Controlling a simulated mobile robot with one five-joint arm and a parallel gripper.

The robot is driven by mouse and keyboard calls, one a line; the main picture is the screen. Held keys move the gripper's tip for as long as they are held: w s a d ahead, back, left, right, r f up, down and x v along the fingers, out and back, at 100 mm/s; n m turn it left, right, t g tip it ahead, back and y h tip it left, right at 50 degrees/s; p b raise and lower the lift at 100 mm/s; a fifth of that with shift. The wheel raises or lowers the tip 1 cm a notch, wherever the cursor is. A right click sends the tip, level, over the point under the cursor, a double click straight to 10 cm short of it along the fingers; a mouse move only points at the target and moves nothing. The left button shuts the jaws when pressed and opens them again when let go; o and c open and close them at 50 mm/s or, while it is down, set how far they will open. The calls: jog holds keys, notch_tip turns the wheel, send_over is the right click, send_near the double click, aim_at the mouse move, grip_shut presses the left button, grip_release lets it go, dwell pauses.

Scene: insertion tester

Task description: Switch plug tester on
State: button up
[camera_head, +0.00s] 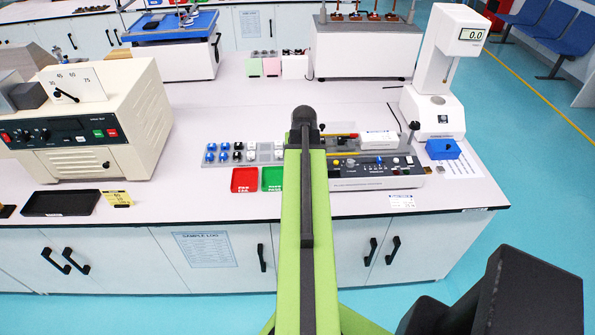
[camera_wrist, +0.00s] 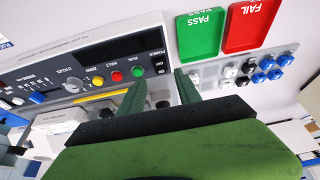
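The plug tester (camera_head: 375,183) is a grey box with a dark control strip, partly hidden behind my green arm. In the wrist view its panel (camera_wrist: 85,62) appears upside down, with a grey cycles knob (camera_wrist: 73,86), a yellow button (camera_wrist: 98,80), a red button (camera_wrist: 117,76) and a green button (camera_wrist: 138,71). The ON/OFF power markings (camera_wrist: 160,66) are at the panel's end. My gripper (camera_wrist: 161,80) is open, its two green fingers apart near this power end, with nothing seen held. Whether the fingers touch the panel, and the switch's position, I cannot tell.
Red FAIL (camera_head: 245,180) and green PASS (camera_head: 272,179) trays lie left of the tester. A rack of blue, white and black plugs (camera_head: 238,152) is behind them. A white scale-like device (camera_head: 435,112) with a blue block (camera_head: 442,149) stands right.

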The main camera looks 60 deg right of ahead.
jog(key=b+x, duration=0.3)
jog(key=x, duration=0.2)
jog(key=shift+d+f+b, duration=0.1)
jog(key=shift+f+b, duration=0.25)
jog(key=shift+r, duration=0.15)
jog(key=shift+c, duration=0.3)
grip_shut()
